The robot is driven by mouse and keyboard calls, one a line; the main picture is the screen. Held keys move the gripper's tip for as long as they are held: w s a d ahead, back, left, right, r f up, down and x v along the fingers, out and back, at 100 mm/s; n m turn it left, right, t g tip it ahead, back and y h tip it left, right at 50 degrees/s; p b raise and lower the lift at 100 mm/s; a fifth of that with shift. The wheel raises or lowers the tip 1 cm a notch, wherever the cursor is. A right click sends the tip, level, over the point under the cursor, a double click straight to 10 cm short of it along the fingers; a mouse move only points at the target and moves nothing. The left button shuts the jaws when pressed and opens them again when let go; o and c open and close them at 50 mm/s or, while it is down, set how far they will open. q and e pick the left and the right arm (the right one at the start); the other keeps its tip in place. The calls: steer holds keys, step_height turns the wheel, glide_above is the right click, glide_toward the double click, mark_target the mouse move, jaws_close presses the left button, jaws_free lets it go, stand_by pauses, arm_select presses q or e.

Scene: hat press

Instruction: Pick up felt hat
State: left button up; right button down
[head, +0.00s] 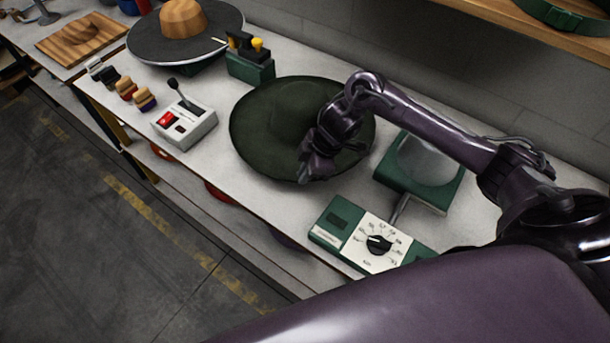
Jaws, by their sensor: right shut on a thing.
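The felt hat (262,122) is dark green with a wide round brim and a low crown, and it sits over the middle of the workbench. My right gripper (306,178) is at the hat's near right brim, shut on the hat. The gripper and forearm hide part of the crown and the right side of the brim. I cannot tell whether the hat is touching the bench or slightly above it. My left gripper is not in view.
A green device with a dial (376,243) and a green-based unit with a grey dome (428,165) stand right of the hat. A switch box (184,127) with a lever is to the left. A wooden hat block (184,18) on a dark disc stands at the back left.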

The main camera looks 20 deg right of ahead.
step_height(320, 180, up, 17)
steer(key=p, duration=0.2)
steer(key=shift+f, duration=0.3)
stand_by(2.0)
